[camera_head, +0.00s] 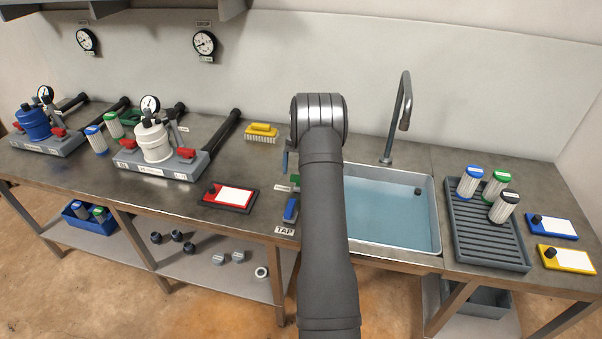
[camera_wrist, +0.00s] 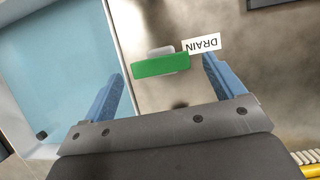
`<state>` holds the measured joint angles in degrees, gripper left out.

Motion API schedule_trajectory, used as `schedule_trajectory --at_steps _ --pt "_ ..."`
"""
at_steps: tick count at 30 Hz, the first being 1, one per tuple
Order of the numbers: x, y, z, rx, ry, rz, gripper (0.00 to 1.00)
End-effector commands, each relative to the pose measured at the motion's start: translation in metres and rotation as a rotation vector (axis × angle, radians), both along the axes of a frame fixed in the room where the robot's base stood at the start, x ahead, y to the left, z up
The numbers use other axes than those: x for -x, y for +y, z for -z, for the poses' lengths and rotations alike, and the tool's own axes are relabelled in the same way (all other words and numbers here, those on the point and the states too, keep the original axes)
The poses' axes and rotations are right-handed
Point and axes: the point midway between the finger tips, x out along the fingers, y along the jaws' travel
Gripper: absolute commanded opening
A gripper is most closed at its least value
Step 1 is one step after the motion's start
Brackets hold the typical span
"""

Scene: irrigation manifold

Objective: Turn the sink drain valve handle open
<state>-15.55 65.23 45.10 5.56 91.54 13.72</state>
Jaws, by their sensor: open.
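The sink drain valve handle (camera_wrist: 160,66) is a green bar on a small grey mount, beside an upside-down DRAIN label (camera_wrist: 201,44) in the wrist view. My gripper (camera_wrist: 163,69) is open, with its two blue fingers on either side of the bar. The bar's long side runs from one finger toward the other. I see no clear contact, and the height gap cannot be told. In the head view my arm hides most of the gripper and handle; one blue finger (camera_head: 285,163) shows left of the arm. The sink (camera_head: 390,210) holds pale blue water.
A blue handle (camera_head: 291,209) with a TAP label (camera_head: 284,231) stands just in front. A red-framed card (camera_head: 229,196) lies to the left and a yellow brush (camera_head: 262,133) behind. A grey ribbed tray (camera_head: 480,246) with several filter cartridges stands right of the sink.

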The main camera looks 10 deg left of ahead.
Motion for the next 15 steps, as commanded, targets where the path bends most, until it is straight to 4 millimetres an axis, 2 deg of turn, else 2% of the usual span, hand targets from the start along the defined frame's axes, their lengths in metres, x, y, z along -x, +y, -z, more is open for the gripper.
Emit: schedule_trajectory --at_steps 9,15 --pt "-0.027 0.001 -0.063 -0.001 -0.004 0.000 0.87" --pt "-0.036 0.001 -0.085 0.000 -0.001 0.000 0.87"
